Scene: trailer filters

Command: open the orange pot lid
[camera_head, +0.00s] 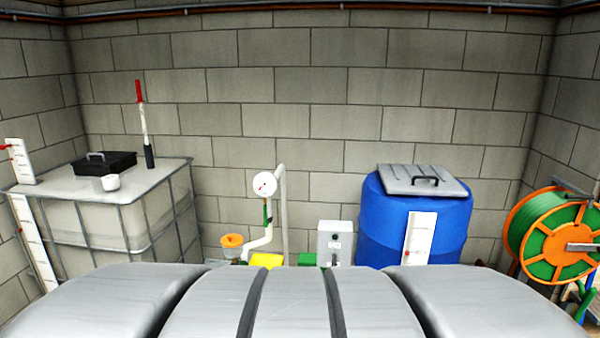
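The small orange pot lid (232,240) shows low near the back wall, left of the white pipe with the round gauge. It looks seated on a pale pot, most of which is hidden below. Nothing touches the lid from above. My gripper is not in view.
A caged white tank (95,225) stands at left with a black lidded box (104,163) on top. The white pipe and gauge (264,186) and a grey switch box (336,242) stand right of the pot. A blue barrel (400,225) and orange hose reel (555,235) stand at right. Broad grey rounded forms hide the foreground.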

